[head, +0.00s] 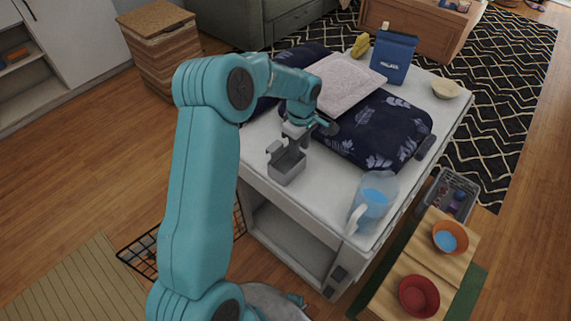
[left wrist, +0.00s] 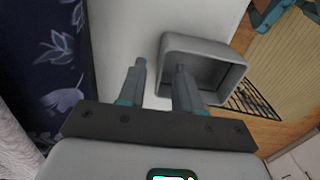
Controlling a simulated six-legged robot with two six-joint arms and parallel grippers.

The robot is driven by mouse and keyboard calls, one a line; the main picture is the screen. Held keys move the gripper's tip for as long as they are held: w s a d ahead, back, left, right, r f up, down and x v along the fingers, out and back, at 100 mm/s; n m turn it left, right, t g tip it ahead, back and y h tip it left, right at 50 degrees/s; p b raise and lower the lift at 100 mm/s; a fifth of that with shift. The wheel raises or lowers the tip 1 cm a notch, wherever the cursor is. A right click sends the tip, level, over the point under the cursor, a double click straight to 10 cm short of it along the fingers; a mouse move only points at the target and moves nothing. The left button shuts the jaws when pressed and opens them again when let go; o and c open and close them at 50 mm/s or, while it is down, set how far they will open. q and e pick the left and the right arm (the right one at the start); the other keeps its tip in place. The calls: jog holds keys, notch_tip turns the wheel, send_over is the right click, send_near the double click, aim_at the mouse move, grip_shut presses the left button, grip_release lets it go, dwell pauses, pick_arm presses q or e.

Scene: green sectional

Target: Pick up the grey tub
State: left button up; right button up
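The grey tub (head: 287,173) is a small open box on the white tabletop, near its left edge. In the left wrist view the grey tub (left wrist: 205,44) shows its rim and hollow inside. My left gripper (head: 287,148) is at the tub, with its fingers pointing down. In the left wrist view my left gripper (left wrist: 160,70) has its fingers apart. One finger overlaps the tub's opening and the other is outside its near wall. I cannot tell whether either finger touches the wall. My right gripper is not in view.
The white table (head: 315,190) also holds a dark leaf-patterned cloth bundle (head: 385,130), a pale folded towel (head: 345,82), a blue box (head: 394,57), a bowl (head: 446,88) and a pitcher (head: 373,200). A wire rack (head: 140,255) is left of the table.

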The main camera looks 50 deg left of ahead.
aim_at(284, 161)
pick_arm(q)
notch_tip(284, 161, down, 4)
jog(key=shift+r, duration=0.15)
grip_shut()
